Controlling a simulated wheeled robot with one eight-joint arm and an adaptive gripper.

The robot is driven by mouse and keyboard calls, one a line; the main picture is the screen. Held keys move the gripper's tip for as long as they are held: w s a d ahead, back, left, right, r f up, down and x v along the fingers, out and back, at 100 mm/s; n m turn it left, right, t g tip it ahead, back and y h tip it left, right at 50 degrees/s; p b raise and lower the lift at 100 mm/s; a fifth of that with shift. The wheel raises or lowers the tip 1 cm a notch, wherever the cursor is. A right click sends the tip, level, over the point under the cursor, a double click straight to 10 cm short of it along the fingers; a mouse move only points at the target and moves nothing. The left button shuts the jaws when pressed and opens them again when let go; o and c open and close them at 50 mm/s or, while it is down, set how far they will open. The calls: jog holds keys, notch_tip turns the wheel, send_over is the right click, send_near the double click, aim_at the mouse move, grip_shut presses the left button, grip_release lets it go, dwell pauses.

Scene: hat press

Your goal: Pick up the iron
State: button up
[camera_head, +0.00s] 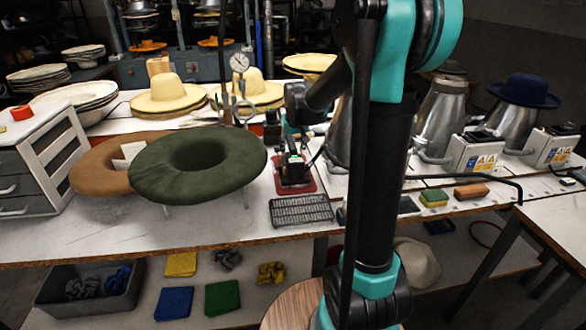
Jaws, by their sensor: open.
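A dark iron (293,178) sits on a red pad (308,187) at the middle of the white-topped workbench, just right of the green hat form. My gripper (292,155) points down at the iron from above, its fingers open and close to the iron's top. The fingers are small and dark here, so I cannot tell whether they are around the handle or just above it. The far side of the iron is hidden.
A metal grate (301,210) lies in front of the pad. The green hat form (170,182) stands close to the left, partly covering a tan one (95,165). Metal steamers (440,118) with control boxes stand right. Sponges (434,198) lie near the front edge.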

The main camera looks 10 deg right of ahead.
jog(key=shift+c, duration=0.4)
grip_shut()
jog(key=shift+r, duration=0.1)
